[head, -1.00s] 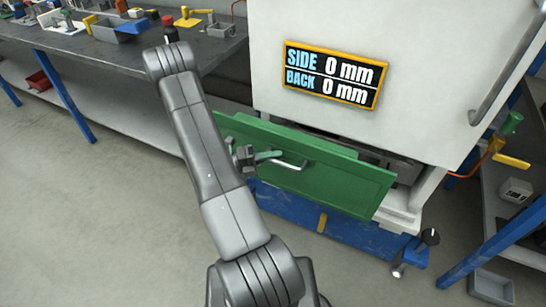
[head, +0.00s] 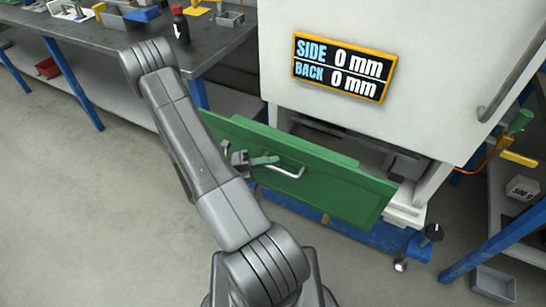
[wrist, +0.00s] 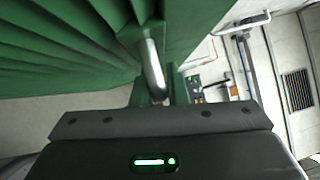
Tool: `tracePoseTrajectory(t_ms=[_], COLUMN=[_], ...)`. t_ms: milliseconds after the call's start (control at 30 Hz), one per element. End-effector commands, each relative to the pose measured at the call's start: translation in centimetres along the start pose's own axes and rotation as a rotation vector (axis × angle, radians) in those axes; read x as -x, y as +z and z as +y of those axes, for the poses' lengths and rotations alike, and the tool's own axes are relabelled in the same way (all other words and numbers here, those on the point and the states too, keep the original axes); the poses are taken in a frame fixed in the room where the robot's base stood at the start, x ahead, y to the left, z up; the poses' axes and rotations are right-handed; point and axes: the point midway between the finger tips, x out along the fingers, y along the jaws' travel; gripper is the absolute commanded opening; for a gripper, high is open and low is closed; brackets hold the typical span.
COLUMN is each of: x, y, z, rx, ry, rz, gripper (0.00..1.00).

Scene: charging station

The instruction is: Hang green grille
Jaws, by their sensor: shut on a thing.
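The green grille (head: 335,190) is a long panel, tilted in the head view, in front of the low opening of the white cabinet (head: 400,40). It is apart from the opening at least along its upper edge. My gripper (head: 258,160) is shut on the grille's silver bar handle (head: 285,171). In the wrist view the ribbed grille (wrist: 60,45) fills the upper left, and the handle (wrist: 153,68) runs down between my green fingers (wrist: 160,92). The grille hides part of the opening (head: 345,140) and its lower edge.
A display (head: 342,67) on the cabinet reads SIDE 0 mm, BACK 0 mm. A blue base (head: 350,234) with a black knob (head: 433,232) lies below the grille. Workbenches stand left (head: 110,40) and right (head: 500,220). The floor at left (head: 80,220) is clear.

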Motion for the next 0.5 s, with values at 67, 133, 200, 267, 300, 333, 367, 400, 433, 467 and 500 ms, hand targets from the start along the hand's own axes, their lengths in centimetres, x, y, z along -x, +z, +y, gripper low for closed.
tracePoseTrajectory(t_ms=[67,133,200,267,300,333,367,400,433,467,500], x=[0.3,0.6,0.9,1.2,1.3,1.4,1.5,1.7,1.7,1.8,1.8], y=[-0.5,-0.9,-1.3,-1.6,-1.9,-2.1,-2.2,-2.4,-2.5,-2.6,-2.7], z=[-0.2,-0.4,-0.5,-0.5,-0.6,-0.6,-0.7,-0.7,-0.7,-0.7,-0.8], rx=[0.001,0.0,0.0,0.0,0.001,0.001,0.001,0.0,0.001,0.001,0.0], ry=[-0.003,-0.003,-0.004,-0.003,-0.004,-0.004,-0.003,-0.003,-0.003,-0.003,-0.003], rz=[-0.002,-0.003,-0.003,-0.003,-0.002,-0.002,-0.003,-0.003,-0.002,-0.001,0.0], gripper=[0.0,0.0,0.0,0.0,0.0,0.0,0.0,0.0,0.0,0.0,0.0])
